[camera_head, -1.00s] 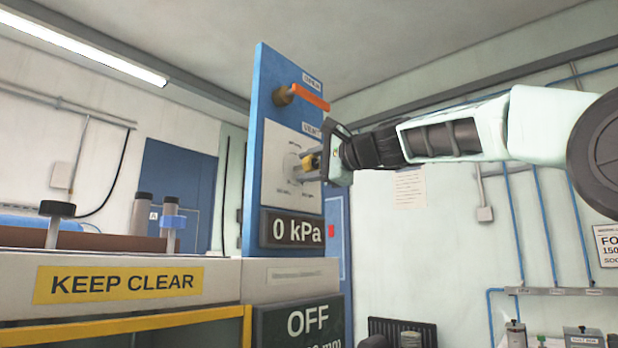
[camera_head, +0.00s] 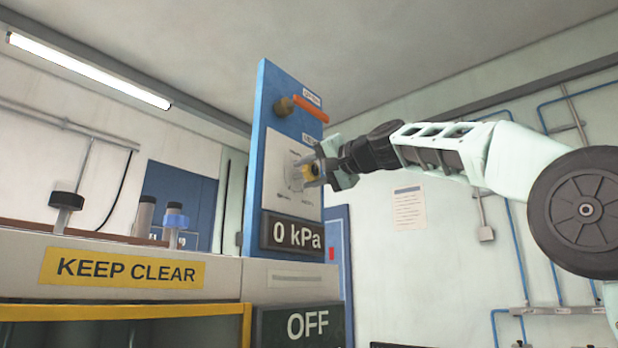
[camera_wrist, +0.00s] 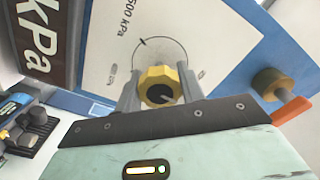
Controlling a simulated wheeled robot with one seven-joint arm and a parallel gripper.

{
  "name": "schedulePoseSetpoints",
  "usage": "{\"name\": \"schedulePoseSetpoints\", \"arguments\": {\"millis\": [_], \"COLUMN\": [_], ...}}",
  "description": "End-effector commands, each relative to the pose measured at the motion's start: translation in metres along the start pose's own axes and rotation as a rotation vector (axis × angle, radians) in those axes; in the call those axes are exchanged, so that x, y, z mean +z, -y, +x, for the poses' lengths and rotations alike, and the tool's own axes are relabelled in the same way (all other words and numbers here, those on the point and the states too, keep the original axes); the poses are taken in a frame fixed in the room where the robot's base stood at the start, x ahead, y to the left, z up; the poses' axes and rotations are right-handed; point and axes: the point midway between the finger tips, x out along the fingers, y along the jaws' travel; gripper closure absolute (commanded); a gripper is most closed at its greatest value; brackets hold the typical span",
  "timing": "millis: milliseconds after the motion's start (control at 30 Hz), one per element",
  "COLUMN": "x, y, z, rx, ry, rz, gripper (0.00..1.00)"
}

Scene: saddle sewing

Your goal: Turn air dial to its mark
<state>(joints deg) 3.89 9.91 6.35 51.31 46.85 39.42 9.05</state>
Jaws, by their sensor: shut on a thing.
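The air dial is a yellow knob with a dark centre and a pale pointer line; it shows in the wrist view (camera_wrist: 160,86) and partly in the head view (camera_head: 309,172). My gripper (camera_head: 318,172) is shut on the dial, one finger on each side of it in the wrist view (camera_wrist: 160,92). The display (camera_head: 292,234) below reads 0 kPa.
A blue panel (camera_head: 258,150) carries the plate. An orange lever (camera_head: 310,108) on a brass fitting sits above the dial. A white bench top (camera_head: 225,272) with a KEEP CLEAR label (camera_head: 125,270) is at the left. An OFF sign (camera_head: 305,322) is below the display.

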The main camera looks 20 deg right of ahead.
Motion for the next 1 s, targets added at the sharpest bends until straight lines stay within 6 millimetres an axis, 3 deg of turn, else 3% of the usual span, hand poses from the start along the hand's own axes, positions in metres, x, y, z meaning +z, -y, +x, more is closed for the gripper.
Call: {"name": "schedulePoseSetpoints", "arguments": {"millis": [767, 800, 833, 1000], "x": [0.0014, 0.0014, 0.0013, 0.0008], "y": [-0.0018, -0.0018, -0.0018, -0.0010], "z": [0.0011, 0.0011, 0.0011, 0.0007], "rx": [0.003, 0.003, 0.003, 0.002], "ry": [0.005, 0.005, 0.005, 0.003], "rz": [-0.100, -0.100, -0.099, -0.099], "gripper": [0.84, 0.50, 0.41, 0.39]}}
